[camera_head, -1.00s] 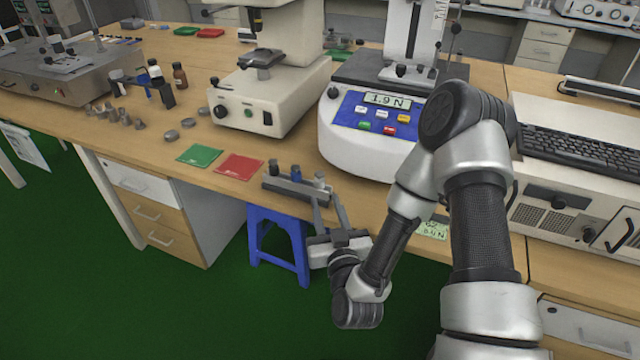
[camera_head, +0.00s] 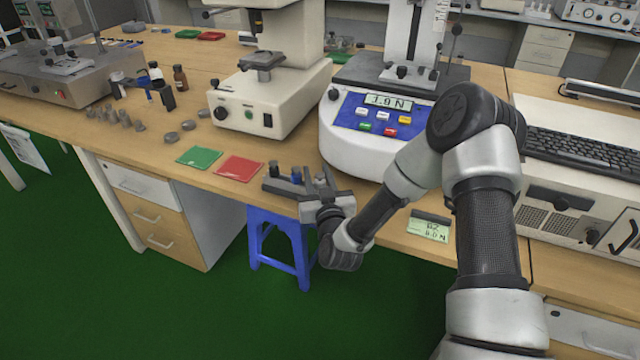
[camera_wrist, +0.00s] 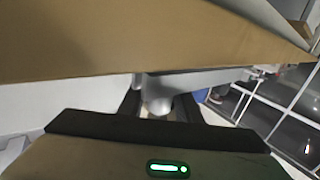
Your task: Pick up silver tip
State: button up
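The silver tip (camera_wrist: 158,104) shows in the wrist view as a pale rounded piece between my two fingers. In the head view it is mostly hidden by the fingers. My gripper (camera_head: 318,178) is open at the right end of a small grey rack (camera_head: 274,187), on the bench's front edge. One finger is on each side of the tip; I cannot tell whether they touch it. A blue tip (camera_head: 296,175) and a dark tip (camera_head: 273,168) stand on the rack, left of my gripper.
A red mat (camera_head: 240,168) and a green mat (camera_head: 200,157) lie left of the rack. The white force tester (camera_head: 340,140) stands close behind. A small display (camera_head: 429,228) lies to the right, and a blue stool (camera_head: 272,217) stands below the edge.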

grip_shut()
jog(key=shift+r, duration=0.1)
